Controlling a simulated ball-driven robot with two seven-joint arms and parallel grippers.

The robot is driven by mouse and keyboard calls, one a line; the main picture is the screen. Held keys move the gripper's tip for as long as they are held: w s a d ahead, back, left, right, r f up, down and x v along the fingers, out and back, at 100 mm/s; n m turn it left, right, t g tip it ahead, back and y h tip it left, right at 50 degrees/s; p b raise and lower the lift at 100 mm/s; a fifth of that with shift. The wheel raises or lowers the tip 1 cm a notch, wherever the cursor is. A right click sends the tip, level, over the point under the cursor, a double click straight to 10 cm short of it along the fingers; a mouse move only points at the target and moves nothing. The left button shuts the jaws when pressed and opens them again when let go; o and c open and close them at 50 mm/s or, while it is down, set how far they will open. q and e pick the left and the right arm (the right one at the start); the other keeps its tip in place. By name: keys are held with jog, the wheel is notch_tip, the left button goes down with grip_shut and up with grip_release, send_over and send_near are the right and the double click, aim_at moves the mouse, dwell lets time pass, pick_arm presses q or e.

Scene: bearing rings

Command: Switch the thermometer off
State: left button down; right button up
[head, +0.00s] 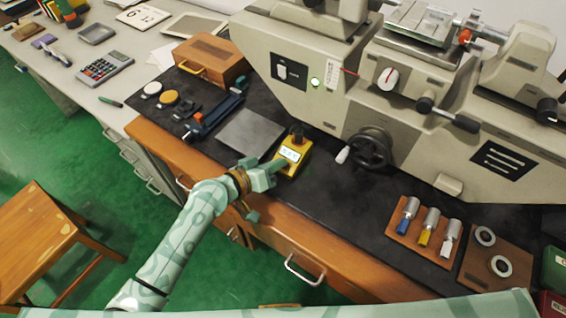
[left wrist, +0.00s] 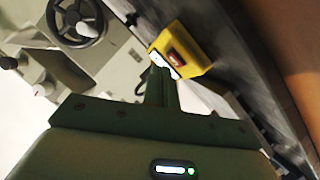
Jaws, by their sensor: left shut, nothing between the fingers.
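The thermometer (head: 292,157) is a small yellow box with a white display, standing on the black bench top near its front edge. Dark marks show on the display in the head view, too small to read. My left gripper (head: 279,164) is shut and empty, with its fingertips at the left front side of the thermometer. The thermometer also shows in the left wrist view (left wrist: 183,52), where the shut fingers (left wrist: 160,75) reach its near edge and overlap part of the display. I cannot tell whether they touch it. My right gripper is not in view.
A large beige machine (head: 400,115) with a handwheel (head: 368,149) stands behind. A grey plate (head: 250,134) lies left of the thermometer. A wooden board with several coloured-handled tools (head: 425,229) and a board with two rings (head: 495,254) lie right. The bench between is clear.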

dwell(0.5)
pick_arm(q)
jog(key=shift+w+d+f+b, duration=0.1)
jog(key=shift+w+f+b, duration=0.1)
jog(key=shift+f+b, duration=0.25)
dwell(0.4)
jog(key=shift+s+r+p, duration=0.25)
jog(key=shift+r+p, duration=0.15)
jog(key=shift+r, duration=0.1)
notch_tip(320, 180, up, 5)
jog(key=s+a+p, duration=0.1)
jog(key=s+p, duration=0.1)
jog(key=p, duration=0.3)
jog(key=shift+a+r, duration=0.2)
jog(key=shift+a, duration=0.2)
dwell(2.1)
